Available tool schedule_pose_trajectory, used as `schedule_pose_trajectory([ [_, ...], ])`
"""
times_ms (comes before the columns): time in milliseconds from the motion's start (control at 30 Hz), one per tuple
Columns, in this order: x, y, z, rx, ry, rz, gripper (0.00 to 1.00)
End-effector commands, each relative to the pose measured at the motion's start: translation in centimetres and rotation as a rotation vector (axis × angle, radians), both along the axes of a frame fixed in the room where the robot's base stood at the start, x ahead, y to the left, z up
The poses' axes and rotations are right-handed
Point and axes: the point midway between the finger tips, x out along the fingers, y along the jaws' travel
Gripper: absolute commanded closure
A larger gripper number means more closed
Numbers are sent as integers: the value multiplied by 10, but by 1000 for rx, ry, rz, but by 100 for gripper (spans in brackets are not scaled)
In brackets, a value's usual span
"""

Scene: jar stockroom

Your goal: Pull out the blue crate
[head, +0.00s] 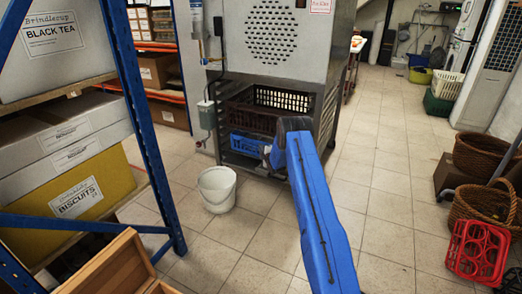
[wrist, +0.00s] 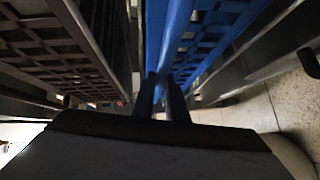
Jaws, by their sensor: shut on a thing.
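The blue crate (head: 246,145) sits low in the opening of the steel cabinet, under a dark brown crate (head: 262,122). My arm hides its right part in the head view. In the wrist view the blue crate (wrist: 205,45) fills the upper middle and right, with its slatted wall close by. My gripper (wrist: 164,92) is shut on the crate's rim, one finger on each side of it. In the head view my gripper is mostly hidden behind my arm.
A white bucket (head: 217,188) stands on the floor just left of the cabinet's front. Blue-framed shelving (head: 146,120) with boxes is at the left. A red bottle carrier (head: 477,250) and wicker baskets (head: 482,208) are at the right. The tiled floor between is open.

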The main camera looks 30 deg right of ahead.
Motion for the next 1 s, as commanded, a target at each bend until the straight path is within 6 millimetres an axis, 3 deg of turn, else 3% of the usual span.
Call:
schedule_pose_trajectory([
  [167, -5, 6, -1, 0, 2, 0, 100],
  [367, -23, 30, -1, 2, 4, 1, 100],
  [1000, -124, 159, -2, 1, 5, 2, 100],
])
